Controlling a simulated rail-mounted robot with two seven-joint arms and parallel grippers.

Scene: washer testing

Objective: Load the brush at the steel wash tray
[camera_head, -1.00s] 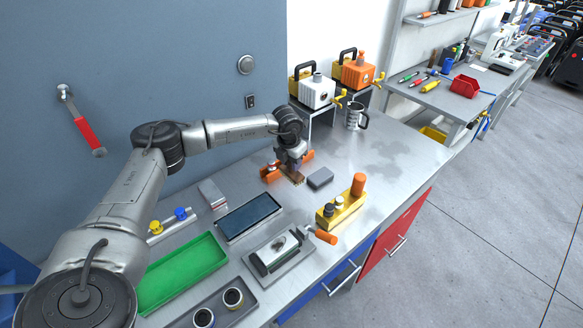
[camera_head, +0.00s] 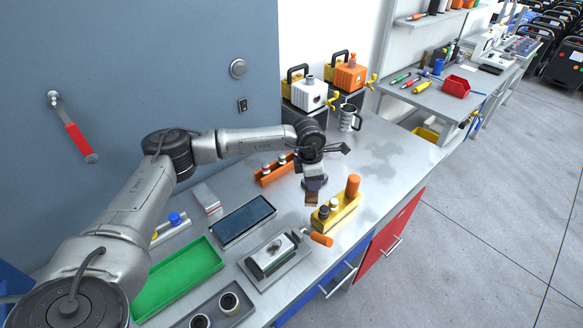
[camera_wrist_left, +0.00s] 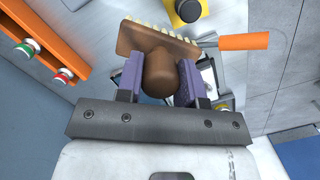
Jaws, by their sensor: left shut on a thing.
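My left gripper (camera_head: 314,184) is shut on a brown wooden brush (camera_head: 312,199), above the bench beside the yellow block. In the left wrist view the purple fingers (camera_wrist_left: 160,84) clamp the round handle of the brush (camera_wrist_left: 150,42), and its pale bristles show along the far edge. The steel-rimmed tray (camera_head: 252,231) with a dark blue inside, which looks like the wash tray, lies flat to the left of the gripper. The brush is apart from it. My right gripper is not in view.
The yellow block (camera_head: 343,214) with an orange post stands close to the gripper. A vise (camera_head: 269,252) with an orange handle sits in front. An orange rack (camera_head: 265,178) stands behind. A green tray (camera_head: 180,278) lies at left. The bench's right part is clear.

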